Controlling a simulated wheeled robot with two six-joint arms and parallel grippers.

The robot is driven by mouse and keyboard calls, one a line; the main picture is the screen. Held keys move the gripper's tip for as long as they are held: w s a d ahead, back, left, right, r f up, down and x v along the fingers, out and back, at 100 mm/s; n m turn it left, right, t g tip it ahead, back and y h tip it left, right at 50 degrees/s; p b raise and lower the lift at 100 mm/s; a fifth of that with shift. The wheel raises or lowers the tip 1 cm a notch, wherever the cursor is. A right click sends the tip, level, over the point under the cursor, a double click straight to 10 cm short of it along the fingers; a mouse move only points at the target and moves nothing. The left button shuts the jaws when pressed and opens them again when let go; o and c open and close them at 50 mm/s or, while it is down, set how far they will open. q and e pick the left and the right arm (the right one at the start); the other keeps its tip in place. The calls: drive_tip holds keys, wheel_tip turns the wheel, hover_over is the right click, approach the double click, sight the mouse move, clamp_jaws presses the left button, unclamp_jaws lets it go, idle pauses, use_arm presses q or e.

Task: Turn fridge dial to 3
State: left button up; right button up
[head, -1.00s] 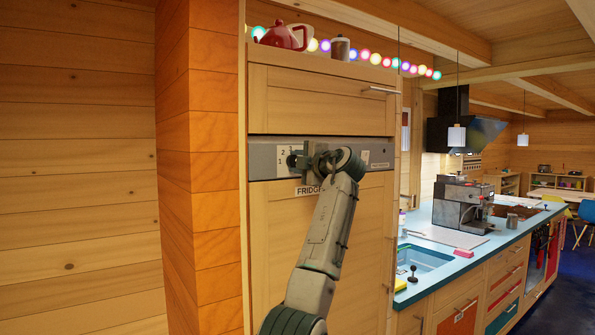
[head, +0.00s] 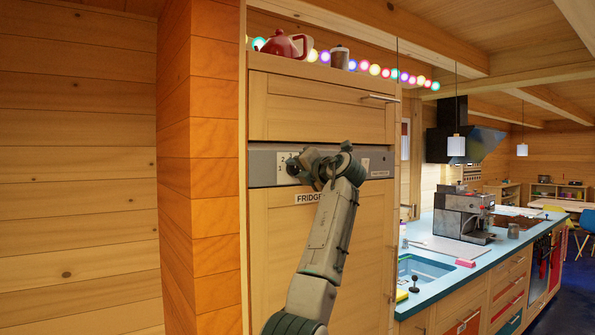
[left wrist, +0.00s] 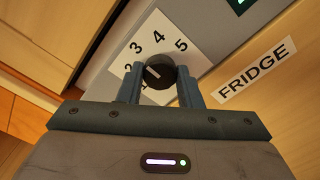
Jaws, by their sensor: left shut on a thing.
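The fridge dial (left wrist: 161,72) is a round black knob on a white plate (left wrist: 196,60) with the numbers 2, 3, 4 and 5 readable around it. A short white mark on the knob slants to the upper left, roughly between 2 and 3; the exact setting is hard to tell. My left gripper (left wrist: 160,84) is shut on the dial, one finger on each side. In the head view my left gripper (head: 304,167) is at the grey panel (head: 264,165) and hides most of the dial. The FRIDGE label (head: 308,198) is just below. My right gripper is not in view.
The tall wooden fridge cabinet (head: 272,260) stands beside an orange wooden pillar (head: 215,130). A red teapot (head: 280,45) stands on top. On the right, a blue counter (head: 440,285) carries a coffee machine (head: 464,215) and a sink.

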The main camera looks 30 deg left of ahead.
use_arm(q)
drive_tip(key=shift+f, duration=0.2)
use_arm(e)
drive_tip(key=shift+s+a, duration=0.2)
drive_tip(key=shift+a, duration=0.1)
use_arm(q)
drive_tip(key=o, duration=1)
drive_tip(key=shift+r, duration=0.1)
drive_tip(key=shift+d, duration=0.15)
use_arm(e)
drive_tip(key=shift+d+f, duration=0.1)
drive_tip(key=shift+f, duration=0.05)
use_arm(q)
drive_tip(key=shift+s+d+b, duration=0.2)
drive_tip(key=shift+d+b, duration=0.1)
drive_tip(key=b+v, duration=0.3)
drive_tip(key=v, duration=0.7)
drive_tip(key=shift+w, duration=0.1)
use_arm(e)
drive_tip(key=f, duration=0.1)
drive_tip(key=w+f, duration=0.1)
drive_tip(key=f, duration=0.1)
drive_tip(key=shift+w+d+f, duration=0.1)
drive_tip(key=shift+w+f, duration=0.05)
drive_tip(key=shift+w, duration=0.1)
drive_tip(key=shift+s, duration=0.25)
